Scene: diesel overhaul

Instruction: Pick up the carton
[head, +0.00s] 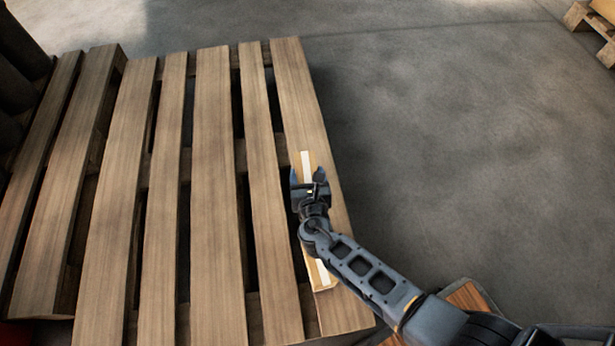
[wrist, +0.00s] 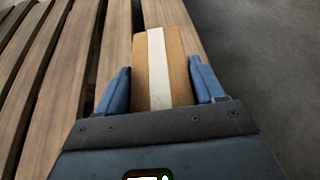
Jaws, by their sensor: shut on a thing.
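The carton (head: 323,272) is a long, narrow tan box with a white strip along its top. It is at the right edge of the wooden pallet in the head view, partly hidden under my arm and gripper. My gripper (head: 309,177) is over the carton, with its fingers on either side. In the wrist view the carton (wrist: 173,70) lies between the two blue fingers of my gripper (wrist: 165,88), which is shut on it. I cannot tell whether the carton touches the slats or is slightly above them.
The slatted wooden pallet (head: 215,130) fills the left of the head view, with dark gaps between boards. Bare grey concrete floor (head: 450,150) lies to the right. Another pallet (head: 590,22) stands at the far top right. Dark cylindrical shapes (head: 20,75) are at the left edge.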

